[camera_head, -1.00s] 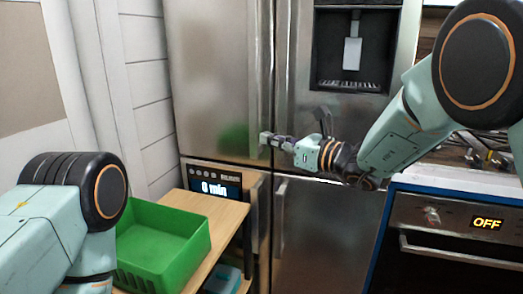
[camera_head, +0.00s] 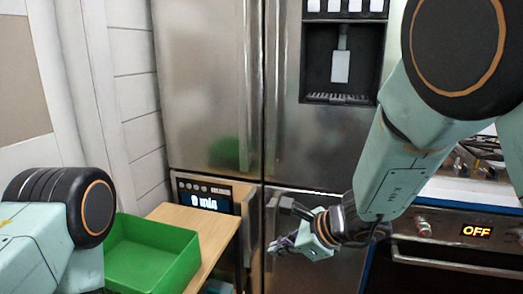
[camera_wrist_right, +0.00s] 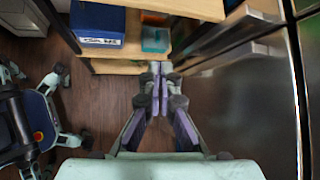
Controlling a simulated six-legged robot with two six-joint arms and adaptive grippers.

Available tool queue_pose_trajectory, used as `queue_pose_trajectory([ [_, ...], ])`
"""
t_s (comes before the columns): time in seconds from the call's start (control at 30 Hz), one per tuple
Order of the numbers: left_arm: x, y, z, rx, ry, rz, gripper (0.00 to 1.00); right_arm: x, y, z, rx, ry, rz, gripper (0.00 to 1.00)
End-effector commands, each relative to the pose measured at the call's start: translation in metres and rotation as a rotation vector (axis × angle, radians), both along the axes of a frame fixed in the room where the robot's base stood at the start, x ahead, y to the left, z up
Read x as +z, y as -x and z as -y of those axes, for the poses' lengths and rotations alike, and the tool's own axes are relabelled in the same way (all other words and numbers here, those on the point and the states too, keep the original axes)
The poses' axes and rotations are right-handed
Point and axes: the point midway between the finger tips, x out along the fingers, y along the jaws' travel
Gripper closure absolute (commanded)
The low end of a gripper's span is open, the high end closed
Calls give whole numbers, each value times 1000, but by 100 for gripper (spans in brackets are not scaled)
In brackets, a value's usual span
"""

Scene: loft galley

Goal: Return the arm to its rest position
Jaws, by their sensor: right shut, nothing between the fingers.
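My right gripper (camera_head: 280,246) is in front of the lower part of the steel fridge (camera_head: 205,80) in the head view, pointing left and slightly down. In the right wrist view its fingers (camera_wrist_right: 160,75) are together with nothing between them, above the dark wooden floor. My right arm comes in from the upper right, bent down at the elbow. My left arm shows at the lower left of the head view; its gripper is out of the picture.
An oven (camera_head: 440,255) with an "OFF" display stands at the right. A blue box (camera_wrist_right: 98,25) and a teal box (camera_wrist_right: 155,40) sit on a lower shelf.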

Motion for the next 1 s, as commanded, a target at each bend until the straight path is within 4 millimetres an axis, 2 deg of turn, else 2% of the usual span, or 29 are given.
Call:
queue_pose_trajectory([
  [0.03, 0, 0, 0, 0, 0, 0, 100, -25, 16, 18, 43, 116, -30, 100],
  [0.2, 0, 0, 0, 0, 0, 0, 100, -91, 70, 87, 244, 501, -100, 100],
  [0.4, 0, 0, 0, 0, 0, 0, 100, -140, 125, 163, 556, 876, -125, 100],
  [0.53, 0, 0, 0, 0, 0, 0, 100, -161, 152, 199, 792, 1058, -91, 100],
  [0.63, 0, 0, 0, 0, 0, 0, 100, -175, 171, 216, 981, 1156, -37, 100],
  [0.77, 0, 0, 0, 0, 0, 0, 100, -194, 196, 222, 1221, 1222, 75, 100],
  [0.87, 0, 0, 0, 0, 0, 0, 100, -209, 222, 216, 1388, 1214, 178, 100],
  [0.97, 0, 0, 0, 0, 0, 0, 100, -225, 259, 202, 1525, 1147, 275, 100],
  [1.0, 0, 0, 0, 0, 0, 0, 100, -231, 278, 196, 1570, 1102, 303, 100],
])
